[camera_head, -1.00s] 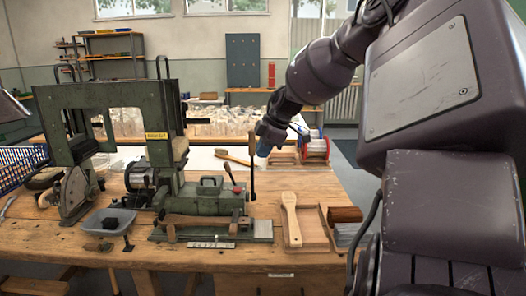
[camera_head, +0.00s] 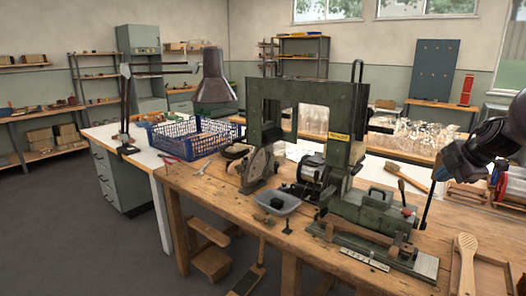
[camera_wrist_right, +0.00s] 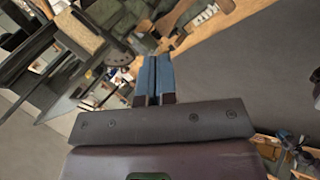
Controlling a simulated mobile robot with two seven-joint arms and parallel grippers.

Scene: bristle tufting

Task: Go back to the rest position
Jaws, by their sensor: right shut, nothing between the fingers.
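My right gripper (camera_head: 440,170) shows at the right edge of the head view, on the dark arm, beyond the lever side of the green machine. In the right wrist view its two blue fingers (camera_wrist_right: 154,76) are together with nothing between them. The green tufting machine (camera_head: 345,205) stands on the wooden workbench (camera_head: 205,200). A wooden brush body (camera_head: 466,262) lies on the bench at the lower right. My left gripper is not in view.
A blue wire basket (camera_head: 195,137), a desk lamp (camera_head: 213,85) and a grey tray (camera_head: 277,203) are on the benches left of the machine. A wooden-handled brush (camera_head: 405,177) lies behind it. The floor (camera_head: 80,235) at left is clear.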

